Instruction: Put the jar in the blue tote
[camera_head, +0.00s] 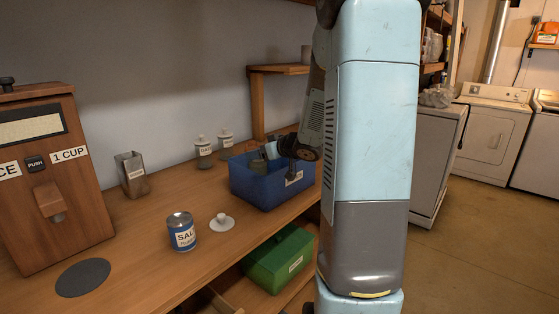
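The blue tote (252,190) stands on the wooden counter, left of my body column, with a white label on its front. My gripper (284,152) reaches down at the tote's opening, and the fingers are small and partly hidden. A grey-green rounded object (258,167), possibly the jar, shows inside the tote beside the gripper. I cannot tell whether the gripper touches it. Two small labelled jars with white lids, a left one (203,153) and a right one (225,147), stand upright behind the tote's left end.
A loose white lid (221,221) and a blue salt can (182,233) are in front of the tote. A metal container (131,174) and a wooden dispenser (50,175) stand left. A dark round mat (83,277) lies near the front. A green box (279,259) sits below the counter.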

